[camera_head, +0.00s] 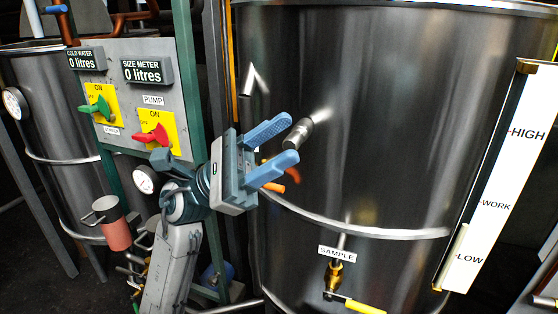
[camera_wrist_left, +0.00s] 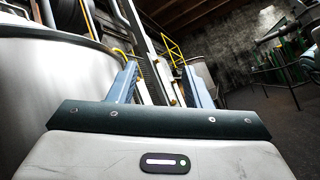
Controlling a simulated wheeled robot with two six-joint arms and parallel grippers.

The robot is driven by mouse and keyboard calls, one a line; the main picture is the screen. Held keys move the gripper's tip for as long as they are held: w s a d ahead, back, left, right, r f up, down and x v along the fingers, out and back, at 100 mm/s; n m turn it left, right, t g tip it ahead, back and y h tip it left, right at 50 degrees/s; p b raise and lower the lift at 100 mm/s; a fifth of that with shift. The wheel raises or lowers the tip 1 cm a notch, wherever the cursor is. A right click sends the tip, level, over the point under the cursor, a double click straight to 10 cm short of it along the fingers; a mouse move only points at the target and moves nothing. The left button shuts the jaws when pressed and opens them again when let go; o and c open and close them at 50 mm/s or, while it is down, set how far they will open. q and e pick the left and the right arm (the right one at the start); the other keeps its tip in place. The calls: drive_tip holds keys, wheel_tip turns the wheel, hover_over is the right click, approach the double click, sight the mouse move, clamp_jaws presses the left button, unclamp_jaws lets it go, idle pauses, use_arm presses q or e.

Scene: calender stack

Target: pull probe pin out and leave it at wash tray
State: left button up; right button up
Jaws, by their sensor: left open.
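A short grey metal cylinder, which looks like the probe pin (camera_head: 299,132), sticks out of the side of the large steel tank (camera_head: 395,110). My left gripper (camera_head: 293,138) is open and empty, with its blue fingers pointing right. In the head view the cylinder shows between the fingertips; how far it is from them in depth I cannot tell. In the left wrist view the open fingers (camera_wrist_left: 160,66) have only background between them, and I cannot make out the pin there. No wash tray can be made out. My right gripper is not in view.
A sample tap (camera_head: 335,275) with a yellow handle sits low on the tank. A level scale (camera_head: 500,180) stands at the right. A panel with a green switch (camera_head: 98,108) and a red switch (camera_head: 155,138) is at the left. A reddish mug (camera_head: 115,235) hangs below it.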

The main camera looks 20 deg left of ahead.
sight(287, 147)
use_arm(q)
drive_tip(key=w+f+m+y, duration=0.1)
drive_tip(key=w+m+y, duration=0.1)
drive_tip(key=m+y, duration=0.1)
drive_tip(key=w+f+m+t+y+p, duration=0.1)
drive_tip(key=w+m+y, duration=0.2)
drive_tip(key=y, duration=0.3)
drive_tip(key=w+f+m+y+p, duration=0.1)
drive_tip(key=w+f+m+y, duration=0.1)
drive_tip(key=m+y, duration=0.2)
drive_tip(key=shift+w+a+m+t+y, duration=0.3)
drive_tip(key=shift+w+m+y, duration=0.1)
drive_tip(key=shift+w+f+b, duration=0.35)
drive_tip(key=shift+w+b, duration=0.1)
drive_tip(key=shift+b, duration=0.15)
drive_tip(key=shift+w+r+b, duration=0.1)
drive_tip(key=shift+w+b, duration=0.35)
drive_tip(key=shift+w, duration=0.65)
drive_tip(key=shift+r, duration=0.1)
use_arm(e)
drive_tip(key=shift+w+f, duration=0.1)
use_arm(q)
drive_tip(key=shift+c, duration=0.5)
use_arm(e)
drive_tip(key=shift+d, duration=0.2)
